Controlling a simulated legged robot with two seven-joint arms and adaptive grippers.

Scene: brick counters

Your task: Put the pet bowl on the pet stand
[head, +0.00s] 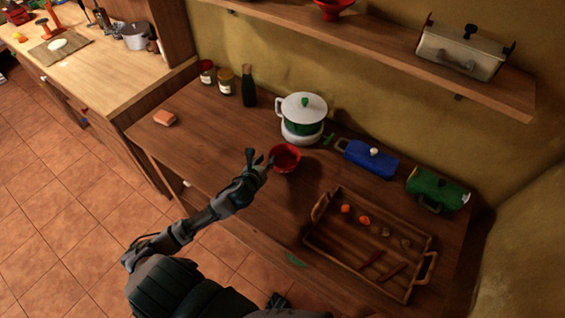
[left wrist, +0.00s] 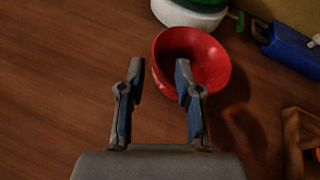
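A red bowl (head: 285,158), likely the pet bowl, stands upright on the brown wooden counter. It also shows in the left wrist view (left wrist: 192,60). My left gripper (head: 260,158) is at the bowl's left side. In the left wrist view its fingers (left wrist: 159,75) are apart, one over the bowl and one outside its left edge; whether they touch it I cannot tell. I cannot make out a clear pet stand. A small dark shape (head: 278,300) at the bottom edge may be my right gripper; its fingers are unclear.
A white and green pot (head: 302,118) stands behind the bowl. A blue box-like dish (head: 370,160), a green one (head: 437,190) and a wooden tray (head: 318,248) with small items are to the right. Jars and a dark bottle (head: 248,86) stand back left.

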